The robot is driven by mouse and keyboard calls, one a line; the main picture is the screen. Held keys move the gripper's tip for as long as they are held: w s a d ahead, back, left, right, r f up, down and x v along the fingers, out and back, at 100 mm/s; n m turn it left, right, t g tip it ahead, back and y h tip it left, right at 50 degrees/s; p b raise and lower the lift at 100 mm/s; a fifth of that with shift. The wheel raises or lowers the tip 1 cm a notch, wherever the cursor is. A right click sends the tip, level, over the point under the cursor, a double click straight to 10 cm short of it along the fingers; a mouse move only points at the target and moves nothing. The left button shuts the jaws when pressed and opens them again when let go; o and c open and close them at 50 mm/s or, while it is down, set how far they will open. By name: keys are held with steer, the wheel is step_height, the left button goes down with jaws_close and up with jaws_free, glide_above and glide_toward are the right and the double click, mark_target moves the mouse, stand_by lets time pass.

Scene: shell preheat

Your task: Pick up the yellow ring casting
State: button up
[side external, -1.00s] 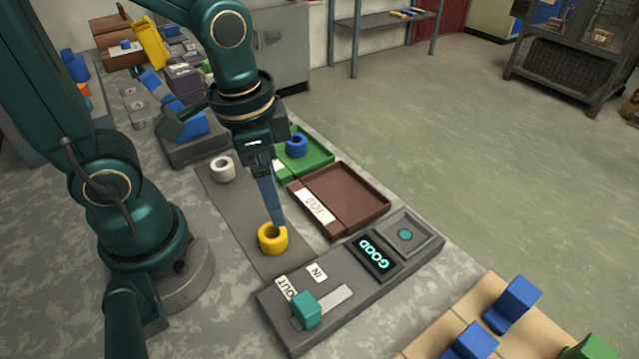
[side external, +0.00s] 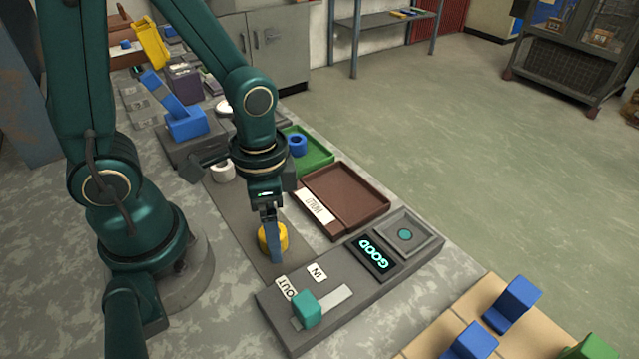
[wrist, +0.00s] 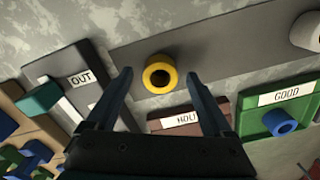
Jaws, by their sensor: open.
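The yellow ring casting (side external: 266,240) lies on a grey strip on the bench, its hole facing up. In the wrist view the yellow ring casting (wrist: 160,74) sits between and just beyond my open fingers, with its hole in plain sight. My gripper (side external: 271,250) is open and empty, pointing down at the ring. In the side view a finger covers part of the ring, so I cannot tell from there whether they touch. In the wrist view my gripper (wrist: 158,76) has one finger on each side of the ring.
A white ring (side external: 223,170) lies farther back on the strip. A brown HOLD tray (side external: 350,192) and a green tray (side external: 318,158) with a blue ring (side external: 297,145) stand to the right. A grey fixture (side external: 330,318) with a teal slider (side external: 306,309) and GOOD display is nearer.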

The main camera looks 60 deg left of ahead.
jaws_close()
steer(key=shift+r, duration=0.2)
